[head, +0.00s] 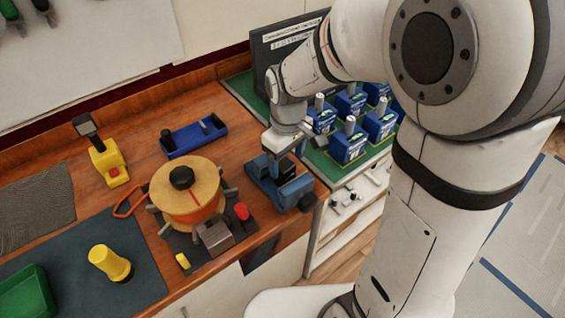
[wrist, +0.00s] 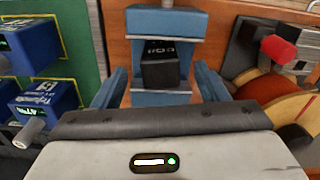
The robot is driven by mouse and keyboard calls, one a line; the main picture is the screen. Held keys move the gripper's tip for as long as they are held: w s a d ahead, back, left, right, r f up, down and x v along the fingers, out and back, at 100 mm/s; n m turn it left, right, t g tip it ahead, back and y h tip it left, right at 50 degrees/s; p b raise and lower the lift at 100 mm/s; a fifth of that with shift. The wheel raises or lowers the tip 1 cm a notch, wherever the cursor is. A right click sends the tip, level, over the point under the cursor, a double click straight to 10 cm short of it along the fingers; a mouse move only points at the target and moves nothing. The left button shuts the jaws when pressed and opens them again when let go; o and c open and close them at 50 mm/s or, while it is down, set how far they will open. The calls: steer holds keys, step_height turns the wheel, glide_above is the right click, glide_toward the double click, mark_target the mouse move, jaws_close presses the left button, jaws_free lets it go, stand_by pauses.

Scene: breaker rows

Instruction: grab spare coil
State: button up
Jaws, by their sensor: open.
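The likely spare coil is a black block (wrist: 160,68) with white lettering that appears upside down in the wrist view. It sits between the walls of a blue holder (wrist: 166,22). My gripper (wrist: 160,88) is open, with one blue finger to the left and one to the right of the block, and I see a gap on each side. In the head view my gripper (head: 281,160) points down over the blue holder (head: 292,190) at the bench's right end. The block is hard to make out there, and the fingertips partly blend with the holder.
Several blue breakers (head: 348,143) stand on a green mat (head: 240,86) right of the holder. A round wooden spool (head: 187,190) with a red knob (head: 241,211) beside it stands to the left. A blue tray (head: 193,136) lies behind. Bare wood lies between tray and holder.

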steer(key=f, duration=0.6)
steer(key=shift+w+a+f+p, duration=0.1)
steer(key=shift+w+a+p, duration=0.2)
steer(key=shift+p, duration=0.1)
steer(key=c, duration=1.2)
